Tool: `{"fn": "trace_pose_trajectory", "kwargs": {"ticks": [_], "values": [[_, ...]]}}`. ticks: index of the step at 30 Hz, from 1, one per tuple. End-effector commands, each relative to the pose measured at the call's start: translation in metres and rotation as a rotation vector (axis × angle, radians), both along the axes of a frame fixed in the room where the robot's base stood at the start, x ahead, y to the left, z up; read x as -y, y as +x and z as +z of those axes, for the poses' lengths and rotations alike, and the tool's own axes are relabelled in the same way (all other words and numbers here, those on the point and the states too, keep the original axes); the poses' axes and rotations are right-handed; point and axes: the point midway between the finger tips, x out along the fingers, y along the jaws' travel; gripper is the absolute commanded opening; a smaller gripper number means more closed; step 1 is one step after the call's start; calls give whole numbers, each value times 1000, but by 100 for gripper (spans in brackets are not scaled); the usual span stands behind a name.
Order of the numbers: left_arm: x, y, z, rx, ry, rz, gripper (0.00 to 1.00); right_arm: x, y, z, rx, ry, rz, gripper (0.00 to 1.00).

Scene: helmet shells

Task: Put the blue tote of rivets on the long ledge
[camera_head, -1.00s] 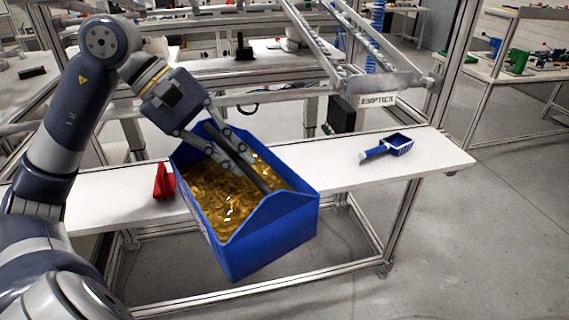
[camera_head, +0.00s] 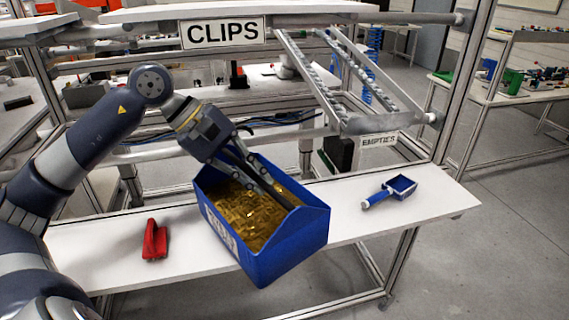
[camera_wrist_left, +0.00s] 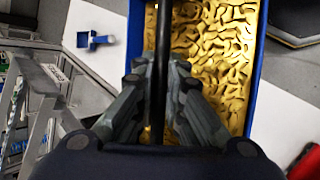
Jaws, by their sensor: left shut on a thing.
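The blue tote (camera_head: 295,245) is full of gold-coloured rivets (camera_head: 245,212) and has a pale label on its left side. My left gripper (camera_head: 256,172) reaches down into it from behind. In the left wrist view, its fingers (camera_wrist_left: 160,75) are shut on the tote's dark bar handle (camera_wrist_left: 157,110), with rivets (camera_wrist_left: 210,45) below. The long white ledge (camera_head: 437,201) runs behind and under the tote. The tote covers part of the ledge, and its near lower corner shows past the front edge. I cannot tell whether it touches the ledge. My right gripper is out of view.
A red object (camera_head: 154,240) lies on the ledge left of the tote. A blue scoop (camera_head: 392,190) lies to the right. The ledge between scoop and tote is clear. A "CLIPS" sign (camera_head: 222,32), sloping rails (camera_head: 375,75) and an "EMPTIES" sign (camera_head: 378,141) are above and behind.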

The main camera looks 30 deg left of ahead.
Motion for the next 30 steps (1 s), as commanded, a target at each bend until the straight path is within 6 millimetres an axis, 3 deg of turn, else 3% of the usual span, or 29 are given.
{"fn": "trace_pose_trajectory", "kwargs": {"ticks": [1, 12, 18, 23, 30], "values": [[0, 6, 8, 3, 0, 1, 0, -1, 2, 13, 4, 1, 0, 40], [6, 57, 5, 8, -8, 2, 0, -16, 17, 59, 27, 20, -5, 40], [8, 84, -3, 5, -3, 1, 0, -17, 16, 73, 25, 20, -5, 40], [8, 90, -9, 3, 1, 0, 0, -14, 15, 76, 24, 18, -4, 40], [8, 90, -34, -1, 0, 0, 0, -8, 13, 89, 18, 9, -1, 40]]}}
